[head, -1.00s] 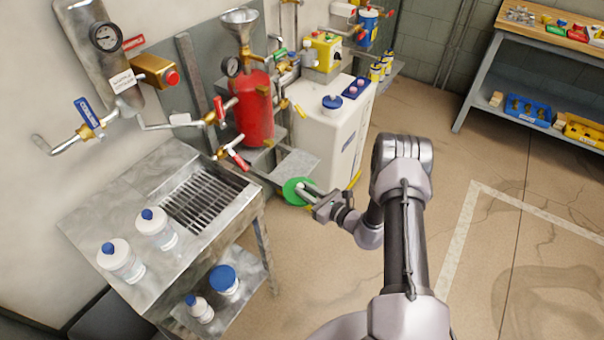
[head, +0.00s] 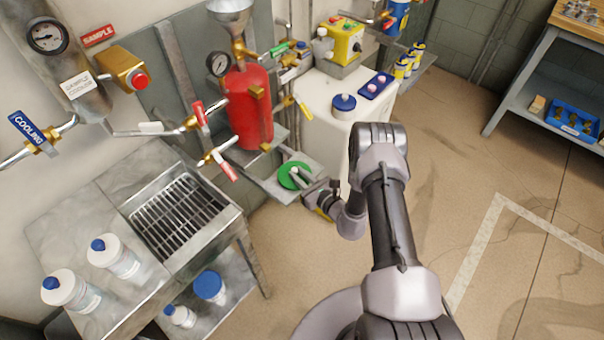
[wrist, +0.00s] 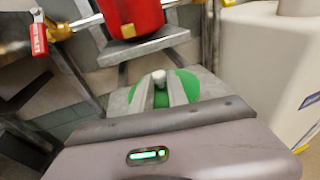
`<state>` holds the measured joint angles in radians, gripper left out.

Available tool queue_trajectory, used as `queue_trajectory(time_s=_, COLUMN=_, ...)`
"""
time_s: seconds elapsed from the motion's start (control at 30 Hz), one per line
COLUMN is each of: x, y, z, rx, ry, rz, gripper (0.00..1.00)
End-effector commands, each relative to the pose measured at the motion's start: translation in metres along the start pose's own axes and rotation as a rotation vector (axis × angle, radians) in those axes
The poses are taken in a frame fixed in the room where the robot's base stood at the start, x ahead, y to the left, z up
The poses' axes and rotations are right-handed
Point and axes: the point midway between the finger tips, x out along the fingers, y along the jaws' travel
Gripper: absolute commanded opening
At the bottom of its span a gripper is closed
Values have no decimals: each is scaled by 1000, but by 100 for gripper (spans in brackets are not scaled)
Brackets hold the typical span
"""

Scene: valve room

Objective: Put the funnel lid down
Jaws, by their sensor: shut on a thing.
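The funnel lid (head: 292,177) is a green disc with a pale knob on top. My gripper (head: 306,182) is shut on the lid's knob. In the wrist view the green lid (wrist: 187,88) shows around the two fingers (wrist: 160,92), over a small grey metal shelf (wrist: 205,83). I cannot tell whether the lid touches the shelf. In the head view the same shelf (head: 268,186) lies below the red vessel. The steel funnel (head: 232,12) stands above the red vessel (head: 248,108), partly cut off by the top edge.
A white tank (head: 330,98) with a blue cap stands right of the shelf. Red-handled valves (head: 226,170) sit left of it. A steel sink bench (head: 85,210) with white bottles is at left.

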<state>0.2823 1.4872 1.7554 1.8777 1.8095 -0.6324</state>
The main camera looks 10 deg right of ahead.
Motion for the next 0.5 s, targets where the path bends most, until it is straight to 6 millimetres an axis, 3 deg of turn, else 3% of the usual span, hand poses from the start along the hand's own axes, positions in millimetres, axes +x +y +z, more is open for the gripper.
queue_trajectory(time_s=0.17, x=1, y=0, z=-4, rx=0, ry=0, rz=1, gripper=0)
queue_trajectory(time_s=0.2, x=0, y=0, z=-3, rx=0, ry=0, rz=1, gripper=23)
queue_trajectory(time_s=0.3, x=0, y=0, z=-2, rx=0, ry=0, rz=1, gripper=41)
queue_trajectory(time_s=0.5, x=0, y=0, z=-2, rx=0, ry=0, rz=1, gripper=41)
